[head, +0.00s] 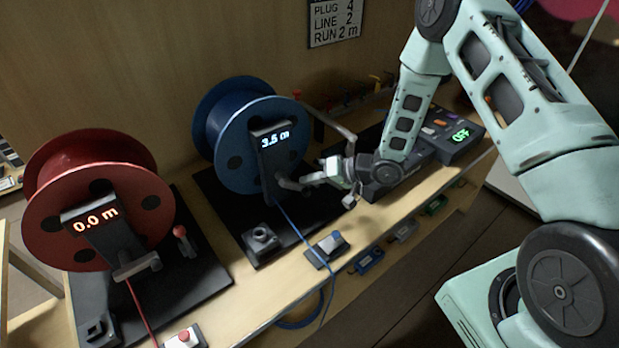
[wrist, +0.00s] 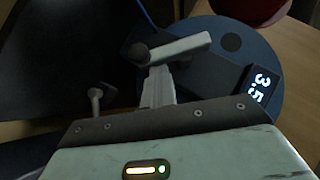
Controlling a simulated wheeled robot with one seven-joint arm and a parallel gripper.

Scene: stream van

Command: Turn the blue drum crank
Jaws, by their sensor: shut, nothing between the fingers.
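The blue drum (head: 248,150) stands on a black base, and its display (head: 275,139) reads about 3.5 m. Its grey crank (head: 287,184) sits low on the front of the display bracket. In the wrist view the crank (wrist: 185,47) is a pale bar with a dark round end, just beyond my fingers. My gripper (head: 308,180) is shut and empty, with its tips close to the crank. In the wrist view my gripper (wrist: 158,78) reaches up to the crank's bar; I cannot tell whether they touch. A blue cable (head: 300,232) runs down from the drum.
A red drum (head: 100,190) reading 0.0 m stands at left with its own crank. A control box (head: 455,135) with a lit green display is on the right, behind my arm. A small switch box (head: 328,248) sits near the bench's front edge. A sign (head: 335,20) hangs behind.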

